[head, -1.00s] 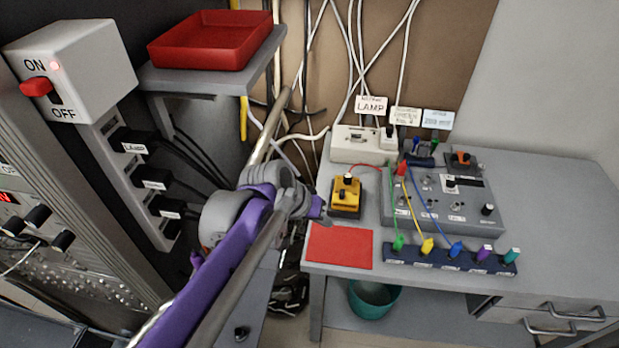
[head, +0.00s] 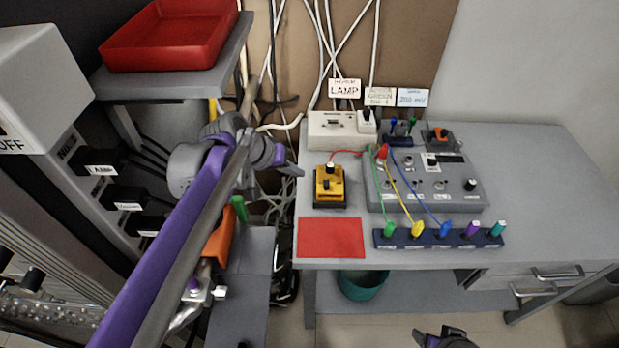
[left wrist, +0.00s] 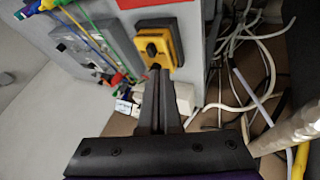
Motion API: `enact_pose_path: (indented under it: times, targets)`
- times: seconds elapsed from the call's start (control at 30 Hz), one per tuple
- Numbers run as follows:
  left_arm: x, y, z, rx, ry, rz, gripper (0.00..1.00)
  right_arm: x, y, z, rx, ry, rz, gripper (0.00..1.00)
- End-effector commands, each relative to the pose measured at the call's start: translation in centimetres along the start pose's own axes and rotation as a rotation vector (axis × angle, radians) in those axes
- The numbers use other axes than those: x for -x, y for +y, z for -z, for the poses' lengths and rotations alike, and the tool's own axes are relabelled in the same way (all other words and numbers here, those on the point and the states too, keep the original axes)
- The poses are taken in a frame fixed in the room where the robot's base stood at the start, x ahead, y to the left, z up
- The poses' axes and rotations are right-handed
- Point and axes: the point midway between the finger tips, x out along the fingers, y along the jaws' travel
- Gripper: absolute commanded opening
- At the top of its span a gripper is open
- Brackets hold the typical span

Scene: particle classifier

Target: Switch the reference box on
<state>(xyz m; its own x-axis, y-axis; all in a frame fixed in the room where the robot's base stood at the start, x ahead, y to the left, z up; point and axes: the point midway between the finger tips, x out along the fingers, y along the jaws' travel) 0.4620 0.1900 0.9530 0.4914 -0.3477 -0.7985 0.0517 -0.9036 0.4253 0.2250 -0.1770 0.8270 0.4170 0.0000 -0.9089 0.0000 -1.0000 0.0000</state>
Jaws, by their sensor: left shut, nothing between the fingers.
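A yellow box (head: 329,186) with a black knob on top stands near the left edge of the grey table. A red wire runs from it to a larger grey instrument box (head: 430,182). I cannot tell from the small labels which one is the reference box. My left gripper (head: 291,167) is shut and empty, left of the yellow box and apart from it. In the left wrist view the shut fingers (left wrist: 156,74) point toward the yellow box (left wrist: 158,45). A dark part at the bottom edge looks like my right gripper (head: 438,338); its fingers are unclear.
A white lamp unit (head: 335,129) stands behind the yellow box, and a red mat (head: 331,238) lies in front. A dark strip (head: 440,239) carries coloured plugs. A red tray (head: 170,35) sits on a left shelf. Loose cables hang behind my left arm.

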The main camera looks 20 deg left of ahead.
Motion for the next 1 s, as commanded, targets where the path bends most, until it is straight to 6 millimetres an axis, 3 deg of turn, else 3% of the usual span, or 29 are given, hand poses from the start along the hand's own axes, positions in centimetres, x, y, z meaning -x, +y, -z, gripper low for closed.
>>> enact_pose_path:
  times: [0.53,0.7,1.0]
  targets:
    - [-8.6,0.0,-0.1,-0.002,-0.001,0.000,0.00,-1.4,0.0,-0.7,0.000,-0.005,0.000,0.64]
    - [-9.7,0.0,0.0,0.000,0.000,0.000,0.00,-1.5,0.0,-0.8,0.000,-0.005,0.000,0.64]
    - [-9.8,0.0,0.0,0.000,0.000,0.000,0.00,-1.5,0.0,-0.8,0.000,-0.005,0.000,0.64]
